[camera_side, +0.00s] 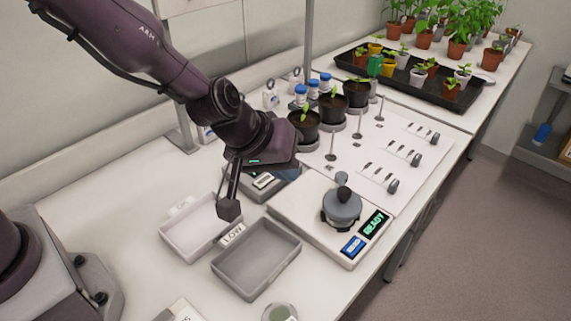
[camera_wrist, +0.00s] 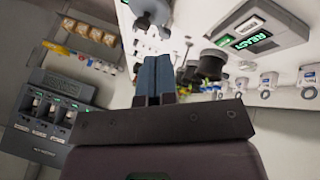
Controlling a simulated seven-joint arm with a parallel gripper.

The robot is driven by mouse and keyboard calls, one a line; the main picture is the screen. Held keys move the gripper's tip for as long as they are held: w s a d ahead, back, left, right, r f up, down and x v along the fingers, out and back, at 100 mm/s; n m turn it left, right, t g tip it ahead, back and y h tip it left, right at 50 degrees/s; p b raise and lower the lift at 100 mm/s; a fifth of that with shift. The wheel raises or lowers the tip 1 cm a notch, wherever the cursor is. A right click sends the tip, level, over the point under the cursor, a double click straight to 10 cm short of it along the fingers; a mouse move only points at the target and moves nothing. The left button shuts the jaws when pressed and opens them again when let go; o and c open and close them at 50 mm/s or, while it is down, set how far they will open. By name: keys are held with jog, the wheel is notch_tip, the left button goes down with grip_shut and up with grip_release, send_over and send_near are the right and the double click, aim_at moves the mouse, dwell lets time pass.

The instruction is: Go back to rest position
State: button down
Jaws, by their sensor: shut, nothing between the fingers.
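In the wrist view, my gripper (camera_wrist: 154,62) shows as two dark blue-grey fingers pressed together. The bench, pots and a device with a READY display (camera_wrist: 255,30) appear tilted behind it.
A white tray (camera_side: 166,238) and a grey tray (camera_side: 270,288) lie below my gripper. A scale reading READY (camera_side: 300,222) bears a grey lidded item (camera_side: 342,208). Potted seedlings (camera_side: 304,127) stand behind it. A black tray of plants (camera_side: 425,98) is farther back.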

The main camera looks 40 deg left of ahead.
jog(key=shift+s, duration=0.1)
dwell(0.3)
jog(key=s+a+r+m+g+h, duration=0.2)
jog(key=s+r+m+g, duration=0.25)
jog(key=s, duration=0.65)
jog(key=s+a+r+t+y, duration=0.2)
jog(key=s+a+r, duration=0.2)
jog(key=a+r, duration=0.2)
jog(key=s+a+r+t+y, duration=0.1)
jog(key=s+a+r+y, duration=0.1)
jog(key=s+a+r, duration=0.3)
jog(key=a+r+m, duration=0.1)
jog(key=a, duration=0.3)
jog(key=shift+a+t, duration=0.35)
